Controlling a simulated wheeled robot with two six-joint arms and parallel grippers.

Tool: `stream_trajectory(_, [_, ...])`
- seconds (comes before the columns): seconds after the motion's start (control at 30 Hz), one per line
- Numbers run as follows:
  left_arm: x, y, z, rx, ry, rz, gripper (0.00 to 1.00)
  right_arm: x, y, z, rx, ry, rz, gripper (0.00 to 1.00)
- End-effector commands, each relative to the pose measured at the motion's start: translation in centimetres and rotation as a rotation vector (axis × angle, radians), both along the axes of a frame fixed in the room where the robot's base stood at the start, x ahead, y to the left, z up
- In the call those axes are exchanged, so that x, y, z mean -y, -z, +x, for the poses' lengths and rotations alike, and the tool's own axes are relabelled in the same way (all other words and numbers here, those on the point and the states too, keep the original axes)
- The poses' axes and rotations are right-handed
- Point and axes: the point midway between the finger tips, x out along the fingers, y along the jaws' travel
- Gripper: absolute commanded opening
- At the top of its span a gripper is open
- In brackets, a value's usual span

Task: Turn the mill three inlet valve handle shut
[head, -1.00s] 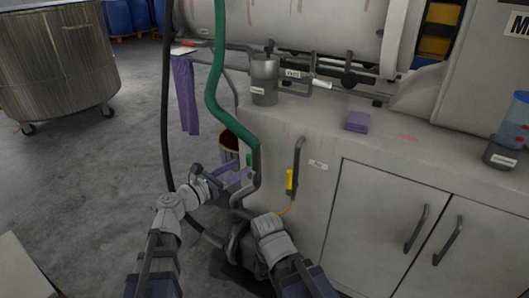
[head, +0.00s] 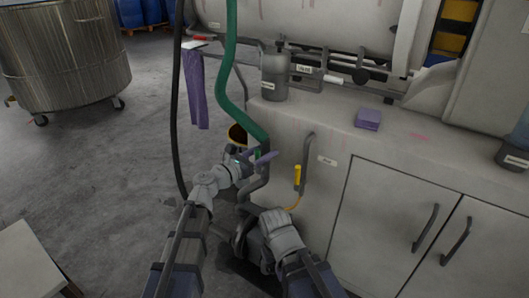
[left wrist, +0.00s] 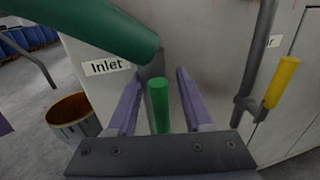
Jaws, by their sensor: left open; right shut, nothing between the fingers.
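The green inlet valve handle (left wrist: 159,105) stands upright between the two purple fingers of my left gripper (left wrist: 158,95) in the left wrist view. The fingers are open, with a gap on each side of the handle. A white "Inlet" label (left wrist: 108,67) is on the cabinet wall behind. In the head view my left gripper (head: 262,157) is at the pipe below the green hose, and only a little of the handle (head: 257,155) shows. My right gripper (head: 250,232) is low by the cabinet, shut and empty; its fingertips are hard to make out.
A thick green hose (head: 226,75) comes down to the inlet and crosses the top of the wrist view. A yellow handle (head: 298,177) on a grey pipe is to the right. An open bucket (left wrist: 73,112) stands on the floor at left. The cabinet (head: 385,215) bounds the right side.

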Motion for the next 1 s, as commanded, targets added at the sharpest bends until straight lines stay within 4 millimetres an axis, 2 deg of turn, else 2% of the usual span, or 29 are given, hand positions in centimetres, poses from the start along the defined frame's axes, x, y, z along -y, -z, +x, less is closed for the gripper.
stream_trajectory(0.17, [0.01, 0.0, -0.04, 0.0, 0.0, 0.0, 0.49, 0.0, 0.0, 0.0, 0.0, 0.0, 0.0, 0.0])
stream_trajectory(0.6, [-0.01, 0.0, -0.04, 0.0, 0.0, 0.0, 0.0, 0.0, 0.0, 0.0, 0.0, 0.0, 0.0, 0.0])
stream_trajectory(1.0, [-0.02, 0.0, -0.04, 0.0, 0.0, 0.0, 0.0, 0.0, 0.0, 0.0, 0.0, 0.0, 0.0, 0.0])
